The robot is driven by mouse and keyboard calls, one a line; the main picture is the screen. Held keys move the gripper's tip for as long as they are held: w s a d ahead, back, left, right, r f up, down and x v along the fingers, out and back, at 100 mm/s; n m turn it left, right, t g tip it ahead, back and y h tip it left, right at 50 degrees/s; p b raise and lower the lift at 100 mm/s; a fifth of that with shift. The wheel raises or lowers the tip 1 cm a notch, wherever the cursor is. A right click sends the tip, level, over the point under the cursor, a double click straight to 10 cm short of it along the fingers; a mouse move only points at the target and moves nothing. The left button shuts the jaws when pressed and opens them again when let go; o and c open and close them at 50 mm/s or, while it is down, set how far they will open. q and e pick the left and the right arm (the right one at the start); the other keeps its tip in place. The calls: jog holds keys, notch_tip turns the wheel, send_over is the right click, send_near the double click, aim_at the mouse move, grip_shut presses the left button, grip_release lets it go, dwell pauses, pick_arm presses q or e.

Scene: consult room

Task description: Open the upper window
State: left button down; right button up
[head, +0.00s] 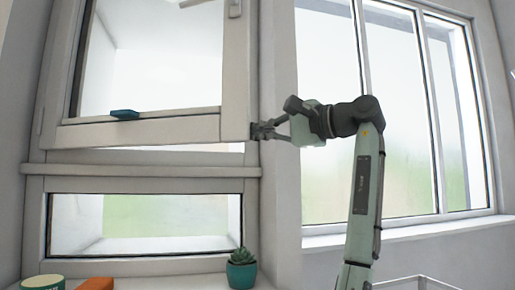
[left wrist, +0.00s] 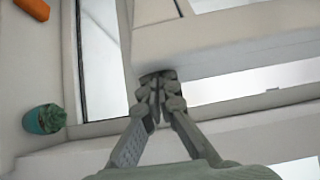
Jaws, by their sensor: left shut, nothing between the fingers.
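The upper window (head: 145,131) fills the upper left of the head view, its top cut off. Its light sash stands slightly ajar, with a gap showing under its bottom rail. A grey fitting (head: 235,8) sits high on its right stile. My left gripper (head: 257,131) is shut and empty at the sash's lower right corner. In the left wrist view, the closed fingertips (left wrist: 157,82) are at the edge of the sash (left wrist: 220,40); I cannot tell whether they touch it. My right gripper is not in view.
A blue object (head: 125,114) rests on the sash's bottom rail. A lower pane (head: 150,220) is below. On the sill are a potted succulent (head: 241,270), an orange object (head: 96,284) and a round tub (head: 43,282). A large window (head: 400,130) is at the right.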

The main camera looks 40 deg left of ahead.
aim_at(232, 128)
pick_arm(q)
jog(key=s, duration=0.1)
jog(key=s+d, duration=0.1)
jog(key=s, duration=0.1)
jog(key=s+b, duration=0.1)
jog(key=shift+s+d+r, duration=0.2)
jog(key=shift+d, duration=0.15)
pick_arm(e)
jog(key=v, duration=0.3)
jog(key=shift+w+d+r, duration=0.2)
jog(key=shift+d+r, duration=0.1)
